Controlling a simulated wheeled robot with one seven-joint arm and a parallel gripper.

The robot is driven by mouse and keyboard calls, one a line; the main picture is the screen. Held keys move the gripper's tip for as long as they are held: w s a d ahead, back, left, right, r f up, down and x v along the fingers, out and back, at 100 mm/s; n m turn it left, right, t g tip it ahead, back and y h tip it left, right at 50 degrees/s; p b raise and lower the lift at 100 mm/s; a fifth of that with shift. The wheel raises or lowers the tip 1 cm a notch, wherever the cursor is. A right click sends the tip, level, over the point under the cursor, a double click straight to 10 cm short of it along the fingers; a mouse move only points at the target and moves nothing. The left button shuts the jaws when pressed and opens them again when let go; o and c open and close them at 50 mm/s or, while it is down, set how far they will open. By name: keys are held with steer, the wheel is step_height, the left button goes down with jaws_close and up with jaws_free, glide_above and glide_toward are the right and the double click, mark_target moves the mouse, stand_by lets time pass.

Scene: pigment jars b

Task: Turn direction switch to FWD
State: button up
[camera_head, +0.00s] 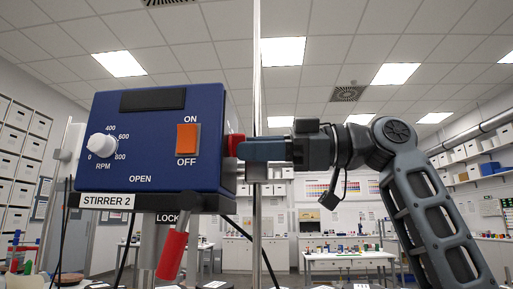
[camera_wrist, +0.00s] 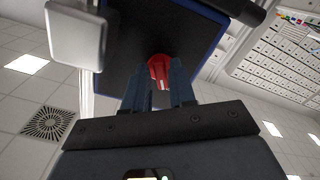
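The blue stirrer box (camera_head: 150,145) labelled STIRRER 2 is at the left of the head view. A red knob (camera_head: 234,145) sticks out from its right side; I take it for the direction switch. My gripper (camera_head: 243,148) comes from the right with its fingertips at this knob. In the wrist view the red knob (camera_wrist: 159,70) sits between the two fingertips (camera_wrist: 160,82), one on each side, against the dark side panel of the box. I cannot tell whether the fingers press on it. Its FWD marking and its setting are not readable.
The box front has an RPM dial (camera_head: 102,145) and an orange ON/OFF switch (camera_head: 187,139). A red cylinder (camera_head: 172,255) hangs below, by a LOCK label. A thin upright pole (camera_head: 257,80) stands beside the gripper. Benches and shelves are far back.

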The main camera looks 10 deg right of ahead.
steer(key=shift+o, duration=1.2)
steer(key=shift+d, duration=0.15)
steer(key=s+d+b, duration=0.1)
steer(key=d, duration=0.6)
steer(key=shift+s+d, duration=0.2)
steer(key=shift+s, duration=0.05)
